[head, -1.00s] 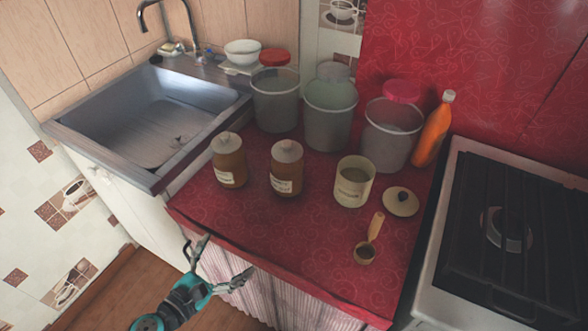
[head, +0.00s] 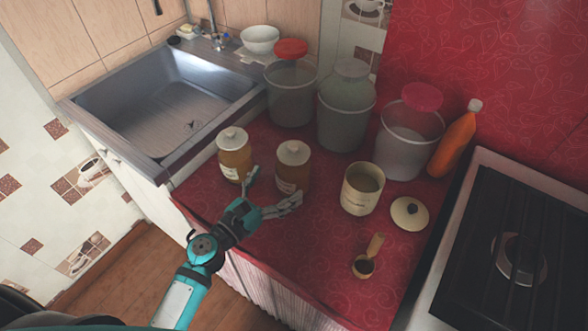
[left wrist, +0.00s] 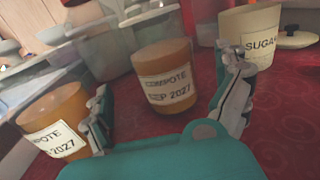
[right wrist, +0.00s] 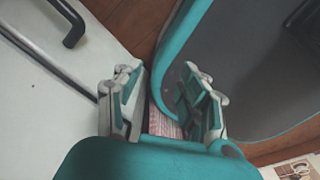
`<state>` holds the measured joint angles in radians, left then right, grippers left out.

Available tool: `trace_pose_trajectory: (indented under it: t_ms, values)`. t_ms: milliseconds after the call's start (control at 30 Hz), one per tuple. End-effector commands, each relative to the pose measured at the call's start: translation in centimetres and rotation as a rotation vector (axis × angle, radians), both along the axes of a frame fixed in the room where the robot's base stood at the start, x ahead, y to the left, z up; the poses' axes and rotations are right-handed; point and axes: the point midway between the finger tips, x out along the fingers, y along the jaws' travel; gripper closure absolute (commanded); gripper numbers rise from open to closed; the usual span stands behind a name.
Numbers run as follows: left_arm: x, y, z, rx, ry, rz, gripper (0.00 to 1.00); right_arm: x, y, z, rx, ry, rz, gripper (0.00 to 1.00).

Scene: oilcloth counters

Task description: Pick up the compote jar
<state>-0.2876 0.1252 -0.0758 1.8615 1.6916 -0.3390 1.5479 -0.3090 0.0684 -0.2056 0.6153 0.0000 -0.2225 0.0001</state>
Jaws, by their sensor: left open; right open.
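Two orange jars with pale lids stand upright on the red counter. The left jar (head: 234,158) and the right jar (head: 292,172) both read COMPOTE in the left wrist view, where the right jar (left wrist: 165,75) is ahead between my fingers and the left jar (left wrist: 55,122) is partly behind the left finger. My left gripper (head: 273,188) is open and empty, just in front of the right jar; its fingers also show in the left wrist view (left wrist: 167,105). My right gripper (right wrist: 165,95) is open and empty, low beside a pale surface and away from the counter items.
A cream SUGAR canister (head: 361,190), its lid (head: 409,213) and a wooden scoop (head: 369,257) are to the right. Several grey bins (head: 345,115) and an orange bottle (head: 455,140) stand behind. A sink (head: 165,105) is left, a stove (head: 500,245) right.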

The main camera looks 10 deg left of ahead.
Motion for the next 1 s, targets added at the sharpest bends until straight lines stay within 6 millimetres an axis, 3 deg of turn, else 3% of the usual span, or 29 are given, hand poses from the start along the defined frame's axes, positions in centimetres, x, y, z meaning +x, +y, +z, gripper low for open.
trace_pose_trajectory:
  t_ms: [233,567,867,1000]
  values:
    - [1.7,-0.9,0.0,0.000,0.000,0.001,0.00,1.4,-0.9,0.5,-0.009,-0.023,0.000,0.59]
    - [5.5,-3.2,-0.1,0.001,0.000,0.000,0.00,1.4,-1.2,1.3,-0.014,-0.021,-0.003,0.59]
    - [5.8,-3.4,-0.2,0.001,0.000,0.000,0.00,1.2,-1.2,1.3,-0.013,-0.018,-0.003,0.59]
    - [5.8,-3.4,-0.2,0.001,0.000,0.000,0.18,1.0,-1.2,1.3,-0.014,-0.015,-0.002,0.59]
